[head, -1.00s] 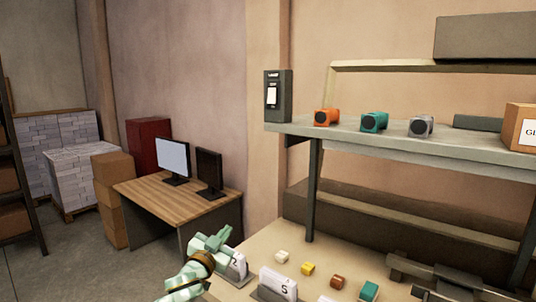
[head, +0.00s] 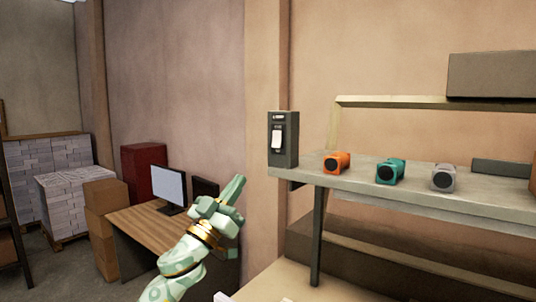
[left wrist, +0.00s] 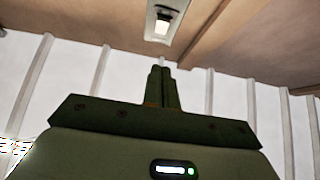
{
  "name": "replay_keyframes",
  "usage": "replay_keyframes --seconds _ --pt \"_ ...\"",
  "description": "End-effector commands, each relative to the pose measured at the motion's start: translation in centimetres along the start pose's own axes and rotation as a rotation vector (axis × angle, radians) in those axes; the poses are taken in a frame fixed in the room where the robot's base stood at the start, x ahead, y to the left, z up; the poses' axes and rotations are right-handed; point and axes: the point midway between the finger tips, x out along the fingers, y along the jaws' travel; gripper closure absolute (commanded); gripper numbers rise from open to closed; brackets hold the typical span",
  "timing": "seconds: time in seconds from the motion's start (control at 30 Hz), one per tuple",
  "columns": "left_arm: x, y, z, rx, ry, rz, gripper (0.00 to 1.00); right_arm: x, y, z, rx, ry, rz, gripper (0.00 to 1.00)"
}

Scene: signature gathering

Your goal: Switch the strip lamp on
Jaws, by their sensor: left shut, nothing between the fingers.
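A dark grey switch box (head: 283,139) with a white rocker (head: 278,139) stands upright at the left end of the upper shelf, against the wall. The rocker's setting is too small to tell. I cannot make out the strip lamp for certain. My left gripper (head: 236,190) is shut and empty, left of the switch box and apart from it in the picture, fingers pointing up. In the left wrist view its fingers (left wrist: 163,88) are together. Beyond them is a grey fitting (left wrist: 163,22) with a bright white part; I cannot tell whether it is the switch box. My right gripper is out of view.
The shelf (head: 420,188) carries an orange (head: 336,162), a teal (head: 390,171) and a grey cylindrical object (head: 443,176), right of the box. A wooden desk (head: 150,228) with monitors stands behind my left arm. The space between gripper and box looks clear.

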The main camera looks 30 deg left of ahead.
Motion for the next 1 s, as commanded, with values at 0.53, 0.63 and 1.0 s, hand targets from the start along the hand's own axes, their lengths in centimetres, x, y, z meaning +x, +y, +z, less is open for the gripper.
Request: replay_keyframes --seconds 0.53,0.63,1.0 --pt "9.0 0.0 -0.3 0.0 0.001 -0.002 1.0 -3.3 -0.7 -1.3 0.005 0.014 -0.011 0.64" --pt "10.7 -0.1 0.2 -0.002 0.001 -0.003 1.0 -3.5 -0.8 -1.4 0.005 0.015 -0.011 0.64" --pt "12.8 0.0 2.8 0.001 0.0 0.0 1.0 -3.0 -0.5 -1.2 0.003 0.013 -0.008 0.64"
